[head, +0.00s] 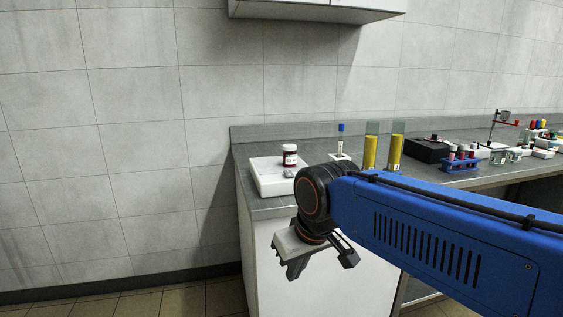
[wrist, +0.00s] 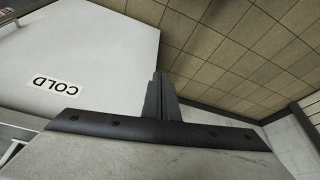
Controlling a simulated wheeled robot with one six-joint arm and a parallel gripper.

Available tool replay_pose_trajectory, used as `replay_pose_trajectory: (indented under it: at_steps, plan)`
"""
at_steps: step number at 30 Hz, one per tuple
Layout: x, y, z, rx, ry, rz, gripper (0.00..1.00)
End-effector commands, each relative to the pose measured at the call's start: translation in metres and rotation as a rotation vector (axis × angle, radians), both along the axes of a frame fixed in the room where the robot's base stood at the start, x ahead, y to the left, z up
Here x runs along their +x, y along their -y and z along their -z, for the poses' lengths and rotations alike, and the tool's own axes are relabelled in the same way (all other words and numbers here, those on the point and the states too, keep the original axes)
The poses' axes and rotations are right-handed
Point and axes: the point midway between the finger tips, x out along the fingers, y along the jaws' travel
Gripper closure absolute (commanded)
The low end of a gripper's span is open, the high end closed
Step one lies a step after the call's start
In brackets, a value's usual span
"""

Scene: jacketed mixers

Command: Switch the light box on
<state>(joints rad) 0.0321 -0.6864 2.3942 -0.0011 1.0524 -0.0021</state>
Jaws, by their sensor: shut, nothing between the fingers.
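A low white box (head: 268,178) stands at the left end of the grey counter. It may be the light box, but I cannot tell for sure, and no switch is clear on it. A dark red jar with a white cap (head: 290,155) and a small grey item (head: 289,172) are on it. My gripper (head: 293,270) hangs in front of the counter, below its top and apart from the box. In the wrist view my gripper's fingers (wrist: 160,95) are together and empty. The wrist view shows no box.
A white cabinet front (wrist: 85,45) with an upside-down COLD label (wrist: 55,85) is close to my gripper. Yellow-filled cylinders (head: 383,152), a blue-capped tube (head: 341,140), a black box (head: 427,150) and a blue rack (head: 460,162) stand along the counter. Floor left of the counter is clear.

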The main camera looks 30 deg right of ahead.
Motion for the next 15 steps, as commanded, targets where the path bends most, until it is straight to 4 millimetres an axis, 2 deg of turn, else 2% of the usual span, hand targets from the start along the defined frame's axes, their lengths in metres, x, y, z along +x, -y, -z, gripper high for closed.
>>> replay_pose_trajectory:
  at_steps: [1,6,15]
  plan:
    - [0.012,0.003,-0.015,0.000,-0.007,0.011,1.00]
    - [0.045,0.015,-0.062,0.002,-0.038,0.043,1.00]
    - [0.104,0.040,-0.136,0.008,-0.092,0.098,1.00]
